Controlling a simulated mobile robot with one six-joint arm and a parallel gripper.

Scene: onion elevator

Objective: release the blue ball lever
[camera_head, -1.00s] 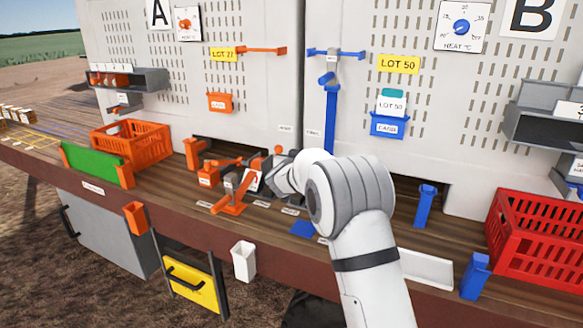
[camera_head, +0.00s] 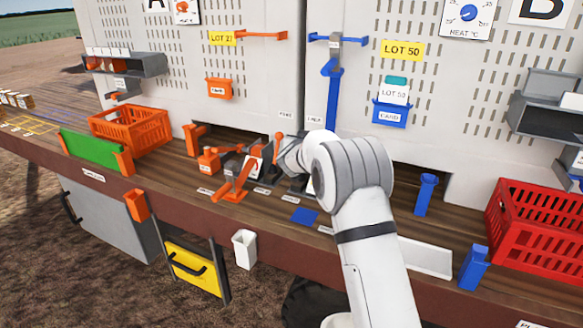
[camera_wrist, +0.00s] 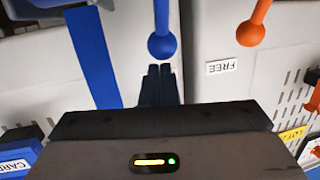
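The blue ball lever (camera_wrist: 162,45) shows at the top centre of the wrist view, its ball at the end of a blue rod. My gripper (camera_wrist: 161,68) has its two dark fingers together just below the ball in the picture; I see no gap with anything between them. Whether the tips touch the ball cannot be told. In the head view my arm hides the blue ball. An orange ball lever (camera_wrist: 250,33) is to the right of it in the wrist view, also in the head view (camera_head: 279,137). A "FREE" label (camera_wrist: 222,66) sits between them.
A blue post (camera_head: 331,105) stands on the panel behind my arm. Orange fixtures (camera_head: 233,188) crowd the bench left of my wrist. An orange crate (camera_head: 130,128) is at left, a red crate (camera_head: 535,230) at right. A blue square (camera_head: 304,216) lies on the bench front.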

